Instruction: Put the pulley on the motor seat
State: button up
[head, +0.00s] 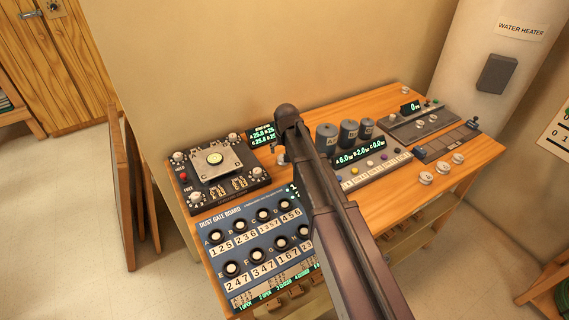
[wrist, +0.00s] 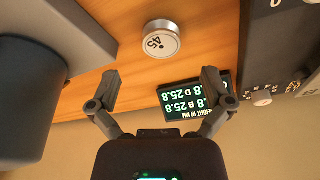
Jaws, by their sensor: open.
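A silver round piece marked 45 (wrist: 162,40) lies on the wooden top in the wrist view, ahead of my fingertips and apart from them. Three pale discs (head: 426,178) lie near the bench's right front edge. None of these is clearly named as the pulley. The motor seat is also not clearly identifiable; a grey unit with a small display (head: 418,119) stands at the back right. My gripper (wrist: 160,76) is open, with nothing between its fingers. In the head view my arm hides most of it and the bench below.
A black unit with a square metal plate (head: 230,162) stands at the left, beside a height display (wrist: 195,107). The dust gate board (head: 218,221) is at the front left. Several grey cylinders (head: 327,139) stand mid-bench. Bare wood (head: 400,199) shows at the front right.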

jog(key=shift+f, duration=0.15)
dwell(0.3)
jog(key=shift+b+x, duration=2.5)
jog(key=shift+x, duration=0.1)
jog(key=shift+w, duration=0.1)
jog(key=c, duration=1.3)
jog(key=shift+r, duration=0.25)
notch_tip(320, 180, up, 10)
jog(key=p, duration=1)
jog(key=shift+f, duration=0.15)
